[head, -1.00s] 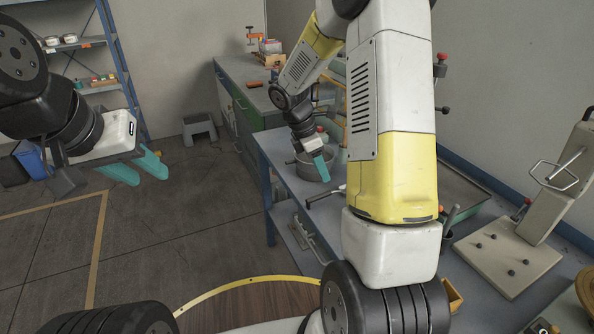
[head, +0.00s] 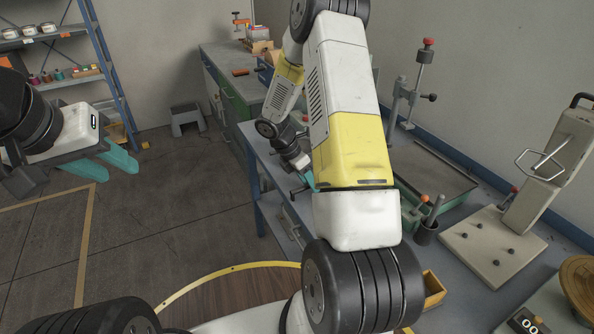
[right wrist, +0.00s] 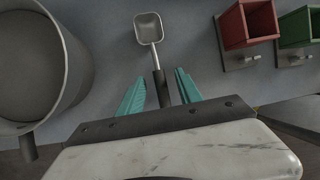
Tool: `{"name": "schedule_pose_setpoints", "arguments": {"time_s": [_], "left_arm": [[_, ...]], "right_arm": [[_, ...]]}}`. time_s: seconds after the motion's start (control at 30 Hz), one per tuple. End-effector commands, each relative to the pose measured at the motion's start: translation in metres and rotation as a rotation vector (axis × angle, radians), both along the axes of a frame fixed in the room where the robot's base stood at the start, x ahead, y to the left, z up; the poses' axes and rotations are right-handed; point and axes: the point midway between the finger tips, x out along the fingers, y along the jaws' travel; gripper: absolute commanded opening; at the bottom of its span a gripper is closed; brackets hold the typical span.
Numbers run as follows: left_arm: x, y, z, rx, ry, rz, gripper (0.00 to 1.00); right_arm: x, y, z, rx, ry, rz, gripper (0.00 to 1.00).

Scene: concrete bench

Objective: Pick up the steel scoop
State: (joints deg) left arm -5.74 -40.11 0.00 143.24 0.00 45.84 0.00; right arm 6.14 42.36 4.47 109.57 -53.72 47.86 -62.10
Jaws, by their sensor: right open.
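The steel scoop (right wrist: 148,29) shows in the right wrist view, with a shiny square bowl, a thin steel neck and a dark handle. The handle runs down between the teal fingers of my right gripper (right wrist: 160,90), which is open with a gap on each side of it. In the head view my right gripper (head: 307,177) is low over the blue bench, mostly behind my own arm, and the scoop is hidden there. My left gripper (head: 112,162) is open and empty, over the floor at the left, far from the scoop.
In the right wrist view a large grey pot (right wrist: 75,60) stands left of the scoop. A red bin (right wrist: 247,24) and a green bin (right wrist: 300,27) are at the upper right. In the head view a press-like fixture (head: 495,245) stands on the bench at right.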

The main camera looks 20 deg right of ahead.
Motion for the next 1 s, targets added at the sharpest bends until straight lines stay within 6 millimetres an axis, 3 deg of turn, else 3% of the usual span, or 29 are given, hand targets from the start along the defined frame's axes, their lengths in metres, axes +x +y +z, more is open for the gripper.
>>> {"name": "schedule_pose_setpoints", "arguments": {"time_s": [0.17,0.4,0.77,1.0], "left_arm": [[0.000,0.000,0.000,0.000,0.000,0.000,0.36],[0.000,0.000,0.000,0.000,0.000,0.000,0.36],[0.000,0.000,0.000,0.000,0.000,0.000,0.36],[0.000,0.000,0.000,0.000,0.000,0.000,0.36]], "right_arm": [[0.000,0.000,0.000,0.000,0.000,0.000,0.42],[0.000,0.000,0.000,0.000,0.000,-0.001,0.00],[0.000,0.000,0.001,0.000,0.000,-0.001,0.00],[0.000,0.000,0.017,0.000,-0.002,0.000,0.00]]}}
